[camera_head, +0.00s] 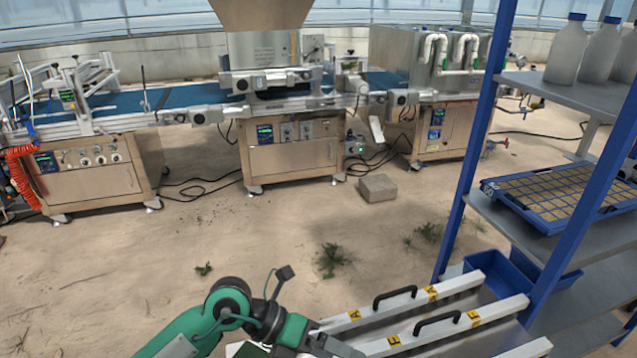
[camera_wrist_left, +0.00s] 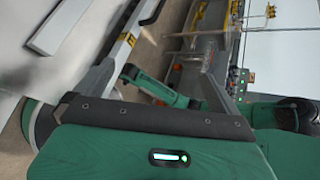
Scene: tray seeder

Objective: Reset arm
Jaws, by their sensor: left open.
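My left arm, green and black, comes in from the bottom of the head view. Its gripper (camera_head: 335,347) is at the bottom edge, close to the left ends of white bars (camera_head: 440,297) with black handles and yellow letter labels. In the left wrist view the two dark fingers of my left gripper (camera_wrist_left: 158,78) stand wide apart, with nothing held between them. A green arm link of mine shows beyond them. I cannot tell whether the gripper touches a bar. My right gripper is not seen.
A blue-framed shelf (camera_head: 478,150) stands at the right, holding white bottles (camera_head: 568,50), a blue gridded tray (camera_head: 565,192) and a blue bin (camera_head: 510,275). The seeding line (camera_head: 290,150) runs across the back. A grey block (camera_head: 377,188) lies on open sandy floor (camera_head: 150,260).

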